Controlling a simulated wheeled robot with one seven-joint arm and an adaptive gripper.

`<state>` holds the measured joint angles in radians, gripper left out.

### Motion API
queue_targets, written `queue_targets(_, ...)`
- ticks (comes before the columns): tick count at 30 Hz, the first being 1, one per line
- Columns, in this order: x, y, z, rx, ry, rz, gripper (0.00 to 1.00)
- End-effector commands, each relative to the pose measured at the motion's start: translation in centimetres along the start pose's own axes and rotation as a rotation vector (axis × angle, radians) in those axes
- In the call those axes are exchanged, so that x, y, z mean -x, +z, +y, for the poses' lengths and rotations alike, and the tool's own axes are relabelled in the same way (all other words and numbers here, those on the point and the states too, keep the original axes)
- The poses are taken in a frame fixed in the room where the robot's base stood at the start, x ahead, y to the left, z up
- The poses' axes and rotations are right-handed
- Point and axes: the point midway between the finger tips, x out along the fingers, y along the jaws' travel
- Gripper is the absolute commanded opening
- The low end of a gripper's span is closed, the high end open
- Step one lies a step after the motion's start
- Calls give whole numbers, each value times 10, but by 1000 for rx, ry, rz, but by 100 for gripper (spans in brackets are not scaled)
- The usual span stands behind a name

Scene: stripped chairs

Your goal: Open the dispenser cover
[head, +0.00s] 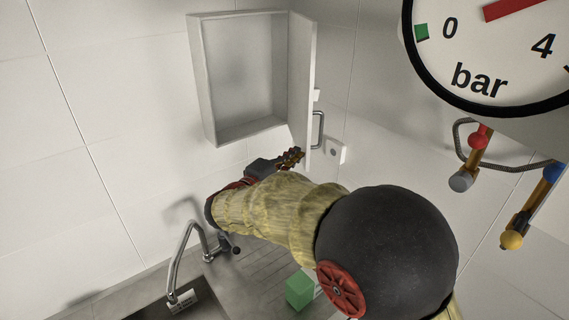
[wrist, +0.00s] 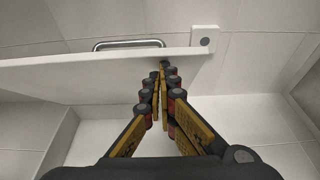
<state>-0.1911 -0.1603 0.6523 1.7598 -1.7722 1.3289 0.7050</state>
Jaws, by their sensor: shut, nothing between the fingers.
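The dispenser is a white box (head: 244,133) on the tiled wall; its visible inside is empty. Its white cover (head: 301,75) stands swung out at the box's right side, with a metal bar handle (head: 319,130) on its outer face. The wrist view shows the cover (wrist: 100,72) across the picture and the handle (wrist: 128,44) beyond it. My gripper (head: 297,154) is shut and empty at the cover's lower end. In the wrist view its fingertips (wrist: 160,72) are at the cover's inner side; I cannot tell whether they touch it.
A small white plate with a grey round spot (head: 336,151) is right of the cover. Below are a tap (head: 183,250), a sink and a green block (head: 299,291) on the counter. A large pressure gauge (head: 490,50) and coloured valve handles (head: 470,160) fill the right.

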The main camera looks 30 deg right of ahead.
Motion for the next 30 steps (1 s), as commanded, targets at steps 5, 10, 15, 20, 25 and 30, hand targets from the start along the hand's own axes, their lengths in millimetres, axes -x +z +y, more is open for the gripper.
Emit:
queue_targets(5, -16, 21, -4, -3, 1, 21, 0)
queue_targets(10, -33, 40, -4, -2, 1, 20, 0)
queue_targets(15, -51, 56, -4, -2, 1, 21, 0)
queue_targets(20, -66, 68, -3, -2, 1, 20, 0)
queue_targets(25, -79, 77, -2, -2, 1, 21, 0)
queue_targets(30, -88, 82, -1, -1, 1, 22, 0)
